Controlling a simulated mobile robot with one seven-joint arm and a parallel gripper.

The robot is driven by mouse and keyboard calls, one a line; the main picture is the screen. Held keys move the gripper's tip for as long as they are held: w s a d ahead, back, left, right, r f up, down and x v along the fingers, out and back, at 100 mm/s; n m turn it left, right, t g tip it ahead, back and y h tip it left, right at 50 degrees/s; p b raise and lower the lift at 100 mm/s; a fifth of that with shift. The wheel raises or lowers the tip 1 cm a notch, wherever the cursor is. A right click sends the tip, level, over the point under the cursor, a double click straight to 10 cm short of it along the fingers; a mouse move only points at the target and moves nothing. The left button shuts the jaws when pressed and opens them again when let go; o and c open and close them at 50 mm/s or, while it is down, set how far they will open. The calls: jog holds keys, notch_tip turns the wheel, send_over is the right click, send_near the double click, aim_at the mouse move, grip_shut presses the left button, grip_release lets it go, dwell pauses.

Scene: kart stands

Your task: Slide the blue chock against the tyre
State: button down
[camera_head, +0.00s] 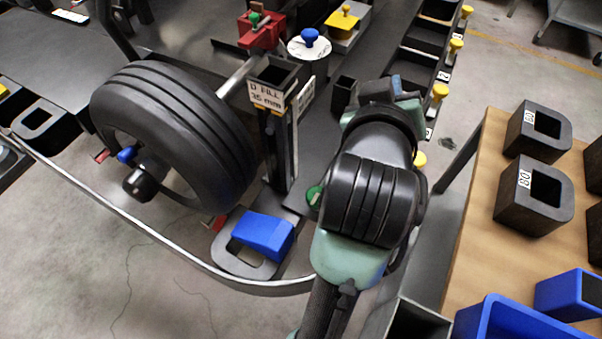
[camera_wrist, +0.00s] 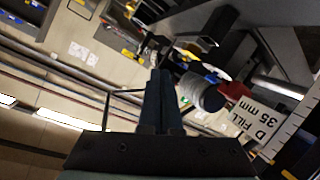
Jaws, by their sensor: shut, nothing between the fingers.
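The blue chock (camera_head: 264,234) is a wedge lying on a dark plate with an opening (camera_head: 238,263), low in the head view. The black grooved tyre (camera_head: 180,128) stands on its rim to the left of and above it. Some floor-level gap seems to show between chock and tyre, but I cannot tell its size. My gripper (camera_wrist: 157,85) shows in the wrist view with its fingers shut together and empty. In the head view my arm hides the fingertips. The gripper is apart from the chock, which I cannot make out in the wrist view.
A post with a "D FILL 35 mm" label (camera_head: 267,96) stands right of the tyre; the label also shows in the wrist view (camera_wrist: 255,112). A curved metal rail (camera_head: 160,246) runs below the tyre. A wooden table (camera_head: 478,215) with black blocks and blue bins stands at right.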

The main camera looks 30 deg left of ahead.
aim_at(278, 237)
jog(key=s+f+n+g+h+p, duration=0.3)
jog(key=s+n+g+p, duration=0.5)
jog(key=s+g+p, duration=1.1)
jog(key=shift+s+a+f+t+y+p, duration=0.3)
jog(key=shift+a+f+t+p, duration=0.45)
jog(key=shift+f+p, duration=0.85)
jog(key=shift+s+a+f+t+y+p, duration=0.1)
jog(key=shift+s+a+f+t+p, duration=0.65)
jog(key=shift+f, duration=1.4)
jog(key=shift+s+a+f+t+y+p, duration=0.15)
jog(key=shift+a+f+t+p, duration=0.6)
jog(key=shift+f+p, duration=0.95)
jog(key=shift+w+d+f, duration=0.1)
jog(key=shift+d+f, duration=0.05)
jog(key=shift+w+a, duration=0.2)
jog(key=shift+a, duration=0.45)
jog(key=shift+w+a, duration=0.15)
jog(key=shift+a, duration=0.45)
